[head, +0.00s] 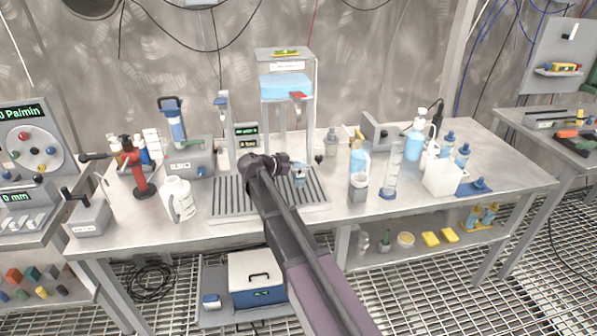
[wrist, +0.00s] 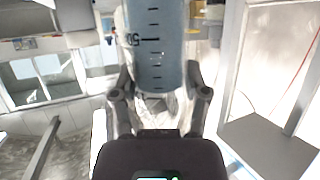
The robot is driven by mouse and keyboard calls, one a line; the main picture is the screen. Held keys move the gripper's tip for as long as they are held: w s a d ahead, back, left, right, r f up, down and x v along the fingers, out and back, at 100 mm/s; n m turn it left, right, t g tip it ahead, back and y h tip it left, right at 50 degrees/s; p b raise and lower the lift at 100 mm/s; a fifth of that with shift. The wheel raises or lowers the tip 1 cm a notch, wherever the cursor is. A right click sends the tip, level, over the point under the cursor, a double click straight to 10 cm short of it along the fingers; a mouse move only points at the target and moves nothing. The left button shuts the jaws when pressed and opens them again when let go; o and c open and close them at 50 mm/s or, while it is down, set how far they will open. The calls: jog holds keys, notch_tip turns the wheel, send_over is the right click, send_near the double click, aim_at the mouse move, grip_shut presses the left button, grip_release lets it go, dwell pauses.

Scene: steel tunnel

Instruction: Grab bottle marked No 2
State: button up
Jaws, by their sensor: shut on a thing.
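My gripper (head: 289,167) is over the slatted drain tray (head: 230,205) in the middle of the bench, below the blue-water tank. In the wrist view my gripper (wrist: 161,98) has one finger on each side of a clear graduated container (wrist: 158,45) with blue-grey contents, and is shut on it. A "50" mark and scale lines show on its side. Its top is cut off by the frame. In the head view only a small bluish part of it (head: 299,178) shows beside the gripper. No "No 2" marking is readable on it. Small blue-capped bottles (head: 462,155) stand at the bench's right.
The blue-water tank stand (head: 286,87) rises behind the gripper. A white jug (head: 178,199) and red stand (head: 136,172) are to the left. A measuring cylinder (head: 392,170), a tall blue-filled bottle (head: 358,173) and a white box (head: 442,178) are to the right. The front right bench edge is clear.

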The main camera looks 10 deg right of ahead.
jog(key=shift+r, duration=0.15)
jog(key=s+r+p, duration=0.2)
jog(key=s, duration=0.6)
jog(key=s+r+p, duration=0.2)
jog(key=s+p, duration=0.1)
jog(key=s, duration=0.5)
jog(key=shift+r, duration=0.35)
jog(key=shift+d, duration=0.1)
